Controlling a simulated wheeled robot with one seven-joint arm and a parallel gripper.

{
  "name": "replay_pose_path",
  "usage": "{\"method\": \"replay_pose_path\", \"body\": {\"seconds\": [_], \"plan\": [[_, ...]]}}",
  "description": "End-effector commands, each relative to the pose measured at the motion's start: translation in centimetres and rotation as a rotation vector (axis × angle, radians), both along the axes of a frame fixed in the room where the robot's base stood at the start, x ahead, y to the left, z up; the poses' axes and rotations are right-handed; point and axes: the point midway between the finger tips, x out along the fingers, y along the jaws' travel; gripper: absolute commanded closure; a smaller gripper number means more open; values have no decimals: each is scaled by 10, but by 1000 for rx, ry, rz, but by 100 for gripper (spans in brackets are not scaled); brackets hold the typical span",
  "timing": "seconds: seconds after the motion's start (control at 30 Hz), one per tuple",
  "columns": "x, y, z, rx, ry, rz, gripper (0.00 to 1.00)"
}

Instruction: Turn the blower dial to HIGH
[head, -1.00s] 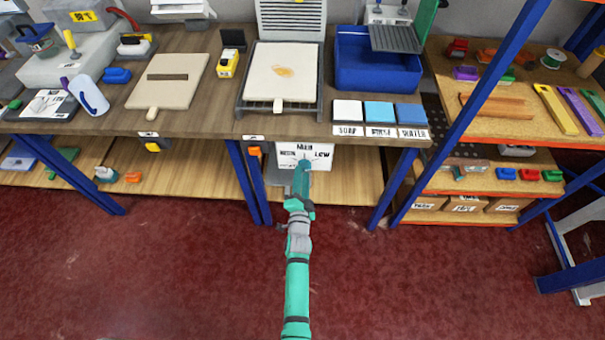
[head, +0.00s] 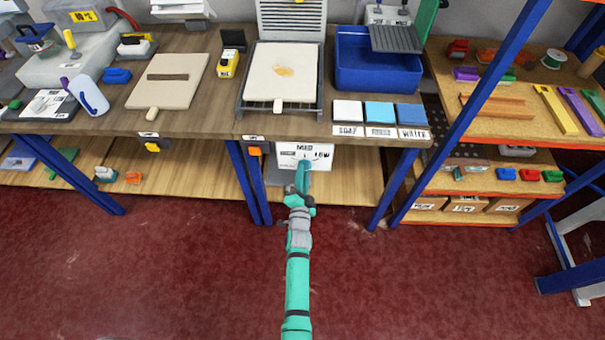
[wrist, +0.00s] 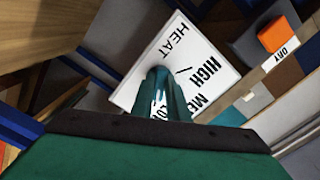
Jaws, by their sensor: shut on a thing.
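The blower box's white front panel (head: 318,161) is under the bench's right section. Its MED label is at the top and LOW at the right in the head view. In the wrist view the panel (wrist: 222,62) shows HEAT, HIGH, part of MED and part of LOW. My gripper (wrist: 166,82) is against the panel, its teal fingers shut on the blower dial. The fingers hide the dial itself, so I cannot tell its setting. A short dark line shows between the fingers and HIGH. My gripper also shows in the head view (head: 304,167).
The bench top (head: 220,122) overhangs the panel, and blue legs (head: 250,180) stand to its left and right. An orange block (head: 254,152) is left of the panel; it shows in the wrist view too (wrist: 277,36). The red floor in front is clear.

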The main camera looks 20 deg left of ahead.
Motion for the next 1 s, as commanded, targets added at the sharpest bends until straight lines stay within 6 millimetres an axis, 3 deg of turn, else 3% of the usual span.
{"method": "replay_pose_path", "body": {"seconds": [0.37,1.0], "plan": [[0,-1,-2,-220,-62,0,100],[1,-4,-4,-803,-229,0,100]]}}
